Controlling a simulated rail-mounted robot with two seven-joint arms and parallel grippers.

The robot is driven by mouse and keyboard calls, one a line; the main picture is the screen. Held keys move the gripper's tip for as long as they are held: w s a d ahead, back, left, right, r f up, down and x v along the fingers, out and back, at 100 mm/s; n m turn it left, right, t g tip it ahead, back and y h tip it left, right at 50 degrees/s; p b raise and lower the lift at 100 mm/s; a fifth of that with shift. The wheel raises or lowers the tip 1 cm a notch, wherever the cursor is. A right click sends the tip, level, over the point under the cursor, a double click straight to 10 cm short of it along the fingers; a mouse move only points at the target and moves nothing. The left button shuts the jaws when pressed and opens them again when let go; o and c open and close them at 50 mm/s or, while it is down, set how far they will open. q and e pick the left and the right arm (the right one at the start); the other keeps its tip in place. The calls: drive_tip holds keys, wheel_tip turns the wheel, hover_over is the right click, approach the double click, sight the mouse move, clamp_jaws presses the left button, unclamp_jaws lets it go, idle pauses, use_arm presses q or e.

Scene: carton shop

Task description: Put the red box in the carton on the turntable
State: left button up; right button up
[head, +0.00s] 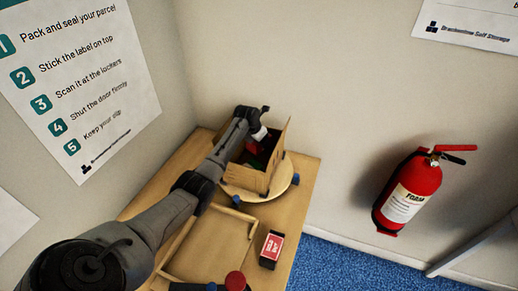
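The open brown carton (246,178) stands on the round wooden turntable (284,186) at the back of the table, its flaps up. My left arm reaches over from the lower left, and my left gripper (257,145) points down into the carton's mouth. Its fingertips are too small and hidden to show whether they are open or shut. Something red and something green show in the carton near the fingers; their shapes are unclear. A dark box with a red, white-lettered top (272,247) lies on the table in front of the turntable, at the right edge.
A pale wooden frame (238,214) lies on the table (300,201) in front of the carton. A red round-topped object (235,281) is at the bottom edge. Walls close the back and left. A red fire extinguisher (408,192) hangs at right, clear of the table.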

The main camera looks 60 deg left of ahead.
use_arm(q)
wheel_tip(320, 180, down, 4)
drive_tip(key=shift+f+b, duration=0.2)
drive_tip(key=shift+b, duration=0.3)
drive_tip(key=shift+f, duration=0.15)
drive_tip(key=shift+f, duration=0.35)
drive_tip(key=shift+f, duration=0.1)
drive_tip(key=o, duration=1)
drive_tip(key=shift+c, duration=0.2)
